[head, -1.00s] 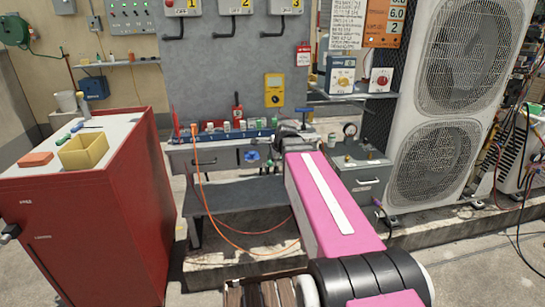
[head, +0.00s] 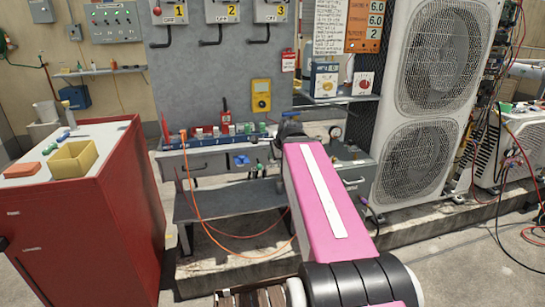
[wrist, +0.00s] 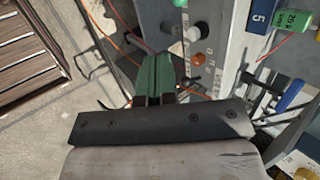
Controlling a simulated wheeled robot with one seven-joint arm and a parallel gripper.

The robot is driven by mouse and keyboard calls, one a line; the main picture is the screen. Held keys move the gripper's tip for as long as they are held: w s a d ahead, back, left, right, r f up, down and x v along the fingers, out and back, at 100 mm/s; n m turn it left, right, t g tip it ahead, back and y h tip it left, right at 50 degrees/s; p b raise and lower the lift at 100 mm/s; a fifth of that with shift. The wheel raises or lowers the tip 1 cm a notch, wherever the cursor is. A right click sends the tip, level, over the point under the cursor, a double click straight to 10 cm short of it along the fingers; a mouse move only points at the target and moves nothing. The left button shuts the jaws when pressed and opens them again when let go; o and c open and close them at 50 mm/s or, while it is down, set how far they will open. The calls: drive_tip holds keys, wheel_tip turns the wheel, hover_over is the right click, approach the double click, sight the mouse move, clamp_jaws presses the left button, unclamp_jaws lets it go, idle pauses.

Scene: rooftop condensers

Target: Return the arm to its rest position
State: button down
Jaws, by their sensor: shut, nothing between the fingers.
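My arm reaches forward in the head view as a pink link (head: 328,205) with a white stripe, above a black-ringed joint. Its far end, a dark wrist, is over the right end of the bench, and the fingers are hard to make out there. In the wrist view my gripper (wrist: 155,92) shows two green-and-dark fingers side by side, closed together with nothing between them. They point toward the front of the bench, beside a white knob (wrist: 193,33). I cannot tell whether they touch anything.
The bench (head: 215,200) carries a row of small items under a grey panel (head: 215,75). An orange hose (head: 208,222) hangs in front. A red cabinet (head: 105,225) with a yellow bin (head: 73,160) stands left. A condenser (head: 425,105) stands right.

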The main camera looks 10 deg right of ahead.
drive_tip(key=s+a+f+n+g+h, duration=0.1)
drive_tip(key=s+f+n, duration=0.4)
drive_tip(key=f, duration=0.8)
drive_tip(key=s+a+f+n+g+h, duration=0.1)
drive_tip(key=s+a+f+n+g, duration=0.2)
drive_tip(key=f+n, duration=0.9)
drive_tip(key=s+g, duration=0.3)
drive_tip(key=shift+a+f, duration=0.2)
drive_tip(key=shift+f, duration=0.2)
drive_tip(key=shift+w, duration=0.1)
